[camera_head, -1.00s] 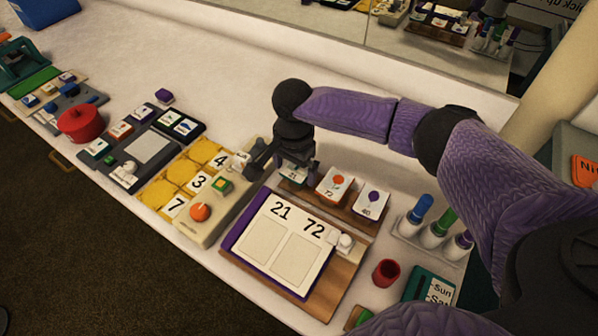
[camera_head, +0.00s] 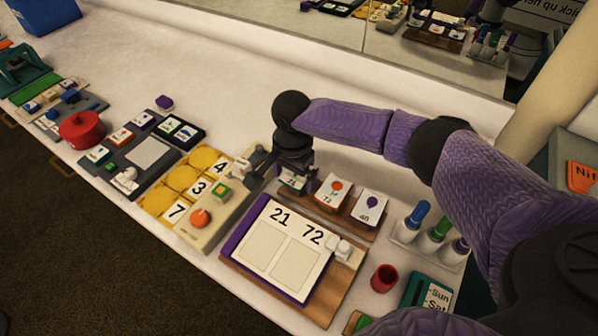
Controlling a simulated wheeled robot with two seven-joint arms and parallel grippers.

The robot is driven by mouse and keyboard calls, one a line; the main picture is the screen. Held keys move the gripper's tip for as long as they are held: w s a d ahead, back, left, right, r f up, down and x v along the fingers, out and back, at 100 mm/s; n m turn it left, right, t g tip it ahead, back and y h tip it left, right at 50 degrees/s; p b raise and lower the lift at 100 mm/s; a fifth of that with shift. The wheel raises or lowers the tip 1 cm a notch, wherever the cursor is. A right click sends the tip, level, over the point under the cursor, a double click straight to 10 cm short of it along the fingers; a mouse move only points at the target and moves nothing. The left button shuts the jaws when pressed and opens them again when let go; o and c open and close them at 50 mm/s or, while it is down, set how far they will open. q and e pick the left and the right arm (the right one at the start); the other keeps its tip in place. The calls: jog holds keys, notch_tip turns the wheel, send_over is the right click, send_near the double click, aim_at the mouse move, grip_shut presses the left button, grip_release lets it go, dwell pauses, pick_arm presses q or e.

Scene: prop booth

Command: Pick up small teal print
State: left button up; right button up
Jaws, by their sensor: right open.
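A small card print (camera_head: 291,182) marked 21 stands at the left end of a wooden rack. Its upper part is hidden by my right gripper (camera_head: 291,173), so I cannot see its teal picture. The gripper points down at the top of this card and is open. I cannot tell whether its fingers straddle the card or touch it. Beside it on the rack stand an orange print (camera_head: 333,190) marked 72 and a purple print (camera_head: 369,206) marked 40. My left gripper is not in view.
A wooden board (camera_head: 335,297) with a sheet marked 21 and 72 lies in front of the rack. A stand of capped markers (camera_head: 408,233) and a red cup (camera_head: 384,278) are to the right. A yellow number tray (camera_head: 184,179) is to the left. Open white table lies behind.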

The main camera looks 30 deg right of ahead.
jog(key=c, duration=1)
